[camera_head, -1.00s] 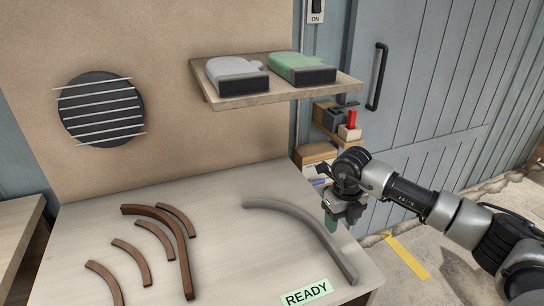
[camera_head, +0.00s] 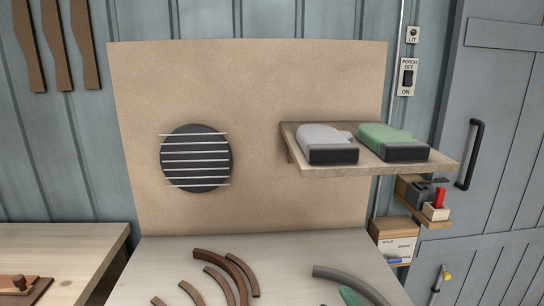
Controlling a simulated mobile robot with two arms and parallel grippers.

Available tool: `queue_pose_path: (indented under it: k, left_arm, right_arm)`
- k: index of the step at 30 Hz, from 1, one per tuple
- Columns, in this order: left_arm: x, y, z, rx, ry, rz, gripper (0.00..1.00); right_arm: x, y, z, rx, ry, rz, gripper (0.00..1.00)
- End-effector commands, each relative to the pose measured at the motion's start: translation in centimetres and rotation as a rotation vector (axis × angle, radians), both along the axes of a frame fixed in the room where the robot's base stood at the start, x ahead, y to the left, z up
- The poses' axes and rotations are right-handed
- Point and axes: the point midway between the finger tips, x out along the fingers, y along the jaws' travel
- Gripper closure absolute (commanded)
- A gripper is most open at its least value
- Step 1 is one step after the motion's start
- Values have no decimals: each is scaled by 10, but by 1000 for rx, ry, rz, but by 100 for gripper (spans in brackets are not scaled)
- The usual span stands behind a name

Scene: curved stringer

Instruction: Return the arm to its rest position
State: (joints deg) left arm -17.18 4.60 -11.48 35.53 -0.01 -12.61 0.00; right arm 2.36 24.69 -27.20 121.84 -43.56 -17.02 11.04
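A green tip (camera_head: 350,297) shows at the bottom edge, in front of the grey curved piece (camera_head: 335,273) on the bench. It looks like a fingertip of my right gripper. The rest of that gripper and its arm are out of the picture, so I cannot tell whether it is open or shut. My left gripper and arm are not in view.
Several brown curved strips (camera_head: 225,262) lie on the pale bench (camera_head: 290,245). A wooden shelf (camera_head: 300,168) with a grey mitt-like object (camera_head: 327,144) and a green one (camera_head: 393,142) juts out above. A side table (camera_head: 75,240) stands left.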

Motion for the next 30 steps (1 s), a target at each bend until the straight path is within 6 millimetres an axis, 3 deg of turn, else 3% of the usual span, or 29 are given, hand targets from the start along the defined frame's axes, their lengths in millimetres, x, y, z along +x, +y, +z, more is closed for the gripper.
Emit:
queue_pose_path:
  k: [3,6,10,15,23,30]
  left_arm:
    - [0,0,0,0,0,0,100]
    - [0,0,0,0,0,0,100]
    - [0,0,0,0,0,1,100]
    - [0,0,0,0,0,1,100]
    - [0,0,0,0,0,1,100]
    - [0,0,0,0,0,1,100]
  right_arm:
    - [-20,-40,-44,188,304,-229,49]
    - [-50,-66,-87,298,579,-390,49]
    - [-98,-82,-131,379,884,-522,49]
    - [-155,-88,-164,429,1184,-613,49]
    - [-237,-85,-187,455,1566,-675,49]
    - [-222,-83,-248,440,1591,-683,49]
